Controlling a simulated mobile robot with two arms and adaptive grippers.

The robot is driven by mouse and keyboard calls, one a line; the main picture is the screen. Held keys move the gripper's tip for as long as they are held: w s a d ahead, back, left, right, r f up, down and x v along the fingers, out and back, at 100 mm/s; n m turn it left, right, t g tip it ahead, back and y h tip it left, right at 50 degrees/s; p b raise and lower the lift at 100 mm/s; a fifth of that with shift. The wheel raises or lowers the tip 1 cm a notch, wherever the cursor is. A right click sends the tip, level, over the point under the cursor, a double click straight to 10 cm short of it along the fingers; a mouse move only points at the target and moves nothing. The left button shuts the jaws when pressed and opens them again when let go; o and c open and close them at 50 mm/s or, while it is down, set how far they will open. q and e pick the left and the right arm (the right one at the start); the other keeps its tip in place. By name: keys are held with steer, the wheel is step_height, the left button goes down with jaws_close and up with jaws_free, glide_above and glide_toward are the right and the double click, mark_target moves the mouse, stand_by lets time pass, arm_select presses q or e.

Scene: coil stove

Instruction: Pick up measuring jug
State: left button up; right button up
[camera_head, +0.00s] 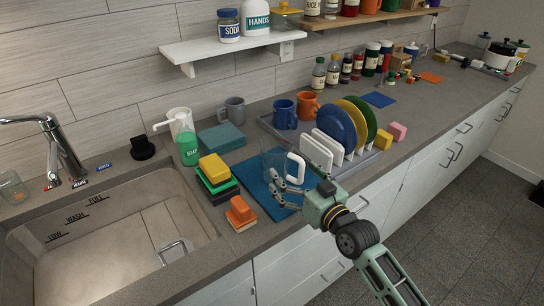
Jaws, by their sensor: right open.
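The measuring jug (271,160) looks like a clear jug with a white handle (297,167). It stands on the blue mat (256,187) between the sponges and the dish rack; its clear walls are hard to make out. My right gripper (277,182) comes in from the lower right. Its open fingers are at the near side of the jug, just below the handle. I cannot tell whether they touch it. My left gripper is not in view.
A dish rack (377,155) with plates and mugs stands right of the jug. A white shelf (205,46) hangs above.

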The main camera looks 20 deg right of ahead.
mark_target(284, 160)
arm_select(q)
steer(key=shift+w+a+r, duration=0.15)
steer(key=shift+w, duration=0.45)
arm_select(e)
steer(key=shift+r+x, duration=0.2)
steer(key=shift+x, duration=0.95)
steer(key=w, duration=0.1)
steer(key=w+p, duration=0.1)
steer(key=w+a+r, duration=0.1)
steer(key=shift+p, duration=0.4)
steer(key=shift+f+x, duration=0.25)
steer(key=shift+x, duration=0.9)
steer(key=shift+w, duration=0.2)
steer(key=shift+c, duration=0.2)
steer(key=c, duration=0.7)
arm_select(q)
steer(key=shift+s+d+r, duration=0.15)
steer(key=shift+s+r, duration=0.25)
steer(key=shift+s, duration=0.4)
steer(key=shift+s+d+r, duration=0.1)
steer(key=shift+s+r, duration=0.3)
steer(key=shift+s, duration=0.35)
arm_select(e)
steer(key=c, duration=0.6)
